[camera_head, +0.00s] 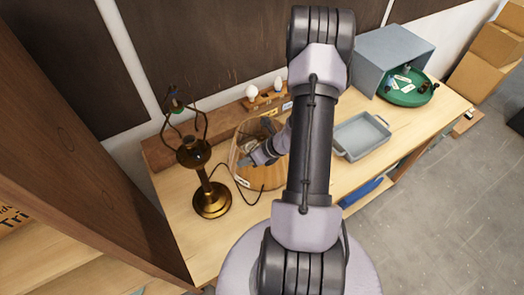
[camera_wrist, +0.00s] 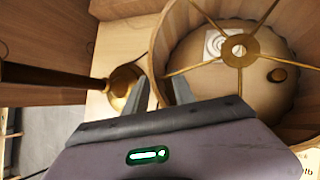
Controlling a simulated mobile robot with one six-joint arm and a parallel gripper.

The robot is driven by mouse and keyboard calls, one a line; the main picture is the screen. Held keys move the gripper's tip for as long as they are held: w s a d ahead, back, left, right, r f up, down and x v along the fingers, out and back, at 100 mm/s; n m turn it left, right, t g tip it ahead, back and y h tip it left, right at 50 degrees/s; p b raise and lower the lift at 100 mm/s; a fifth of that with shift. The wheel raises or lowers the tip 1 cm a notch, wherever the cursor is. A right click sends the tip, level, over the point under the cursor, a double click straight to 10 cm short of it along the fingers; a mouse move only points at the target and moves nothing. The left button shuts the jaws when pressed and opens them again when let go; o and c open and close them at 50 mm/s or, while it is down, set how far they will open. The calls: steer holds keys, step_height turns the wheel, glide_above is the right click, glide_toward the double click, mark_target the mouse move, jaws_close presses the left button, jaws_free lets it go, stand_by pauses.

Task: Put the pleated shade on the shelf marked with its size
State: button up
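A round, tan, ribbed-walled piece, apparently the pleated shade (camera_head: 244,179), stands on the workbench right of the brass lamp. In the wrist view, the shade (camera_wrist: 297,38) shows its open top, with brass spokes meeting at a centre ring. My gripper (camera_head: 256,144) is over the shade's rim, its fingers apart. In the wrist view, my gripper (camera_wrist: 163,92) has its two fingertips near the rim's left side; whether they touch the wall I cannot tell. My arm covers part of the bench. No size mark on a shelf is readable.
A brass lamp (camera_head: 211,199) with a wire harp stands close left, a dark cord beside it. A grey tray (camera_head: 361,137), green round tray (camera_head: 408,91) and grey box (camera_head: 393,58) lie right. Bulbs sit on a rack (camera_head: 266,101) behind. A wooden cabinet (camera_head: 75,130) borders the left.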

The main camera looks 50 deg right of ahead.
steer(key=shift+x, duration=1.15)
steer(key=shift+r, duration=0.15)
jaws_close()
stand_by(0.3)
